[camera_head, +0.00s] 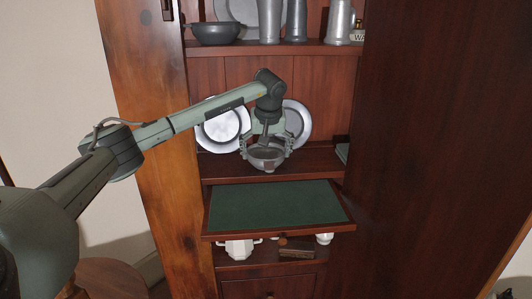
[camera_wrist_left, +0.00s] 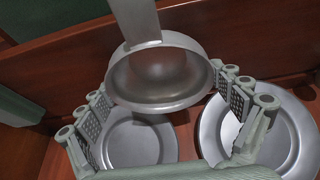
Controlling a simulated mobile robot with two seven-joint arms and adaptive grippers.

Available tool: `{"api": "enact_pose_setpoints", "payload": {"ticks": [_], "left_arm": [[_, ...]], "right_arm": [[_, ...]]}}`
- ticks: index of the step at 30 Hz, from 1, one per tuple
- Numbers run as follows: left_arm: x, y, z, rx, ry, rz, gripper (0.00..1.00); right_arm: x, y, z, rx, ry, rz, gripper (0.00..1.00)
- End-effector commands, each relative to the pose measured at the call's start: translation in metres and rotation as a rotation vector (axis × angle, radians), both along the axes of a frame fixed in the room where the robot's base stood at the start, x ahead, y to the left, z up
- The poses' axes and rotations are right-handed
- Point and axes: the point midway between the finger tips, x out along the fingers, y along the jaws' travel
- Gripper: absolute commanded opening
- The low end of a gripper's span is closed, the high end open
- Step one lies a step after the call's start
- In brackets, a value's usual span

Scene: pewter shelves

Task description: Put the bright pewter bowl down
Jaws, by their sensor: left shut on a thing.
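My left gripper (camera_head: 266,147) is shut on the bright pewter bowl (camera_head: 267,160), with a finger on either side. In the left wrist view the bowl (camera_wrist_left: 160,78) shows its round rim and hollow between the finger pads of the gripper (camera_wrist_left: 166,98), and its flat handle points to the top of the picture. In the head view the bowl is at the front part of the middle shelf (camera_head: 225,166), with its handle toward the viewer. I cannot tell whether its base touches the shelf. My right gripper is not in view.
Two pewter plates (camera_head: 222,125) (camera_head: 297,124) stand against the back of the middle shelf, behind the bowl. A green-topped pull-out board (camera_head: 275,207) juts out below. A dark bowl (camera_head: 215,33) and tankards (camera_head: 296,20) stand on the upper shelf. White crockery (camera_head: 238,249) stands underneath.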

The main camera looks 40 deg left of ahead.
Motion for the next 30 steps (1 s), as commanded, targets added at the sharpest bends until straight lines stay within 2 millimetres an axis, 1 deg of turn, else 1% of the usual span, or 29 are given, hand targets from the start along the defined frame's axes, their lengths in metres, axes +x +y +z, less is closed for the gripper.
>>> {"api": "enact_pose_setpoints", "payload": {"ticks": [6, 10, 11, 12, 22, 26, 28, 30], "left_arm": [[0.001, 0.0, 0.002, 0.0, -0.005, 0.001, 0.54], [0.0, 0.0, -0.001, 0.0, -0.004, 0.001, 0.54], [0.0, 0.0, -0.002, -0.001, -0.003, 0.001, 0.95], [0.0, 0.0, -0.002, -0.001, -0.003, 0.001, 1.0], [0.0, 0.0, -0.002, 0.0, -0.003, 0.001, 1.0], [-0.001, -0.001, 0.007, 0.0, -0.005, 0.001, 1.0], [-0.004, -0.004, 0.015, 0.001, -0.006, 0.0, 1.0], [-0.016, -0.013, 0.012, 0.003, -0.002, -0.002, 1.0]], "right_arm": [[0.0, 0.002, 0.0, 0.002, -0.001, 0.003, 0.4], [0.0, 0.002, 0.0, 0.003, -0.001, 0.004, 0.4], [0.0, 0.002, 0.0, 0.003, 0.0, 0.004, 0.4], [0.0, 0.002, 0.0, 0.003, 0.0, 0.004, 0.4], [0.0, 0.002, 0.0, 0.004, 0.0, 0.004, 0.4], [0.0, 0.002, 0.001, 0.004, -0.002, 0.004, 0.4], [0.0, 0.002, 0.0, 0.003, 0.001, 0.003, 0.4], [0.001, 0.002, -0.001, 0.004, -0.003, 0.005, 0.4]]}}
